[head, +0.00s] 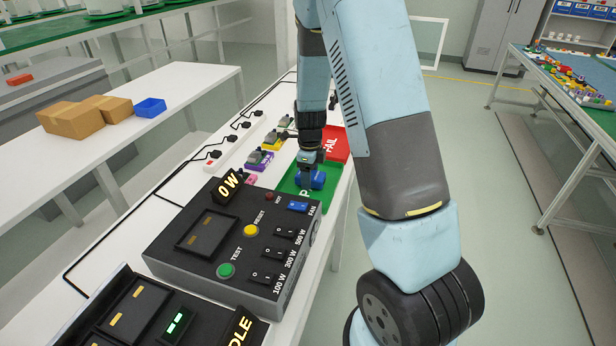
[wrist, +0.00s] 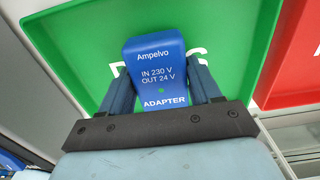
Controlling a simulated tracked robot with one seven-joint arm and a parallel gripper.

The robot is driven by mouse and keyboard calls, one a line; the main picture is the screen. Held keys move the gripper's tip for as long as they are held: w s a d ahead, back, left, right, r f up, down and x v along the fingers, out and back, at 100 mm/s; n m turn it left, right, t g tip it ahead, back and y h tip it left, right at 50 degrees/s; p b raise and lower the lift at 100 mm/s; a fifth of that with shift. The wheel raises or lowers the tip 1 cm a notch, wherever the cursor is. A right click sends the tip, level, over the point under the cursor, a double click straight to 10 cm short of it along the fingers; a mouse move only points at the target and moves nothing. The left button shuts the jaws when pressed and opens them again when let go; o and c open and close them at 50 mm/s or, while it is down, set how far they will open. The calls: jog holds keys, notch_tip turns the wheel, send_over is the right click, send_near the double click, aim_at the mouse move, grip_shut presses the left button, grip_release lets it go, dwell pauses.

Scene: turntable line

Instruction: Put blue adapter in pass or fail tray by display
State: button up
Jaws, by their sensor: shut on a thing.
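The blue adapter (head: 312,180) is between the fingers of my gripper (head: 310,170), over the green tray (head: 328,193) marked with a P in the head view. In the wrist view the blue adapter (wrist: 158,75) reads "Ampelvo, IN 230 V, OUT 24 V, ADAPTER" and has a small green dot. My gripper (wrist: 160,90) is shut on its sides. The green tray (wrist: 90,40) lies behind it, its lettering partly covered. I cannot tell whether the adapter touches the tray floor. The red FAIL tray (head: 338,143) is just beyond the green one. The display (head: 229,184) reads "0 W".
The black test box (head: 215,240) with TEST and RESET buttons stands in front of the trays. Several other adapters on coloured pads, such as the purple pad (head: 257,163), sit left of the trays. A power strip (head: 221,147) runs behind them.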

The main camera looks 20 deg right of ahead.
jog(key=shift+f, duration=0.2)
jog(key=o, duration=1.3)
jog(key=shift+f, duration=0.1)
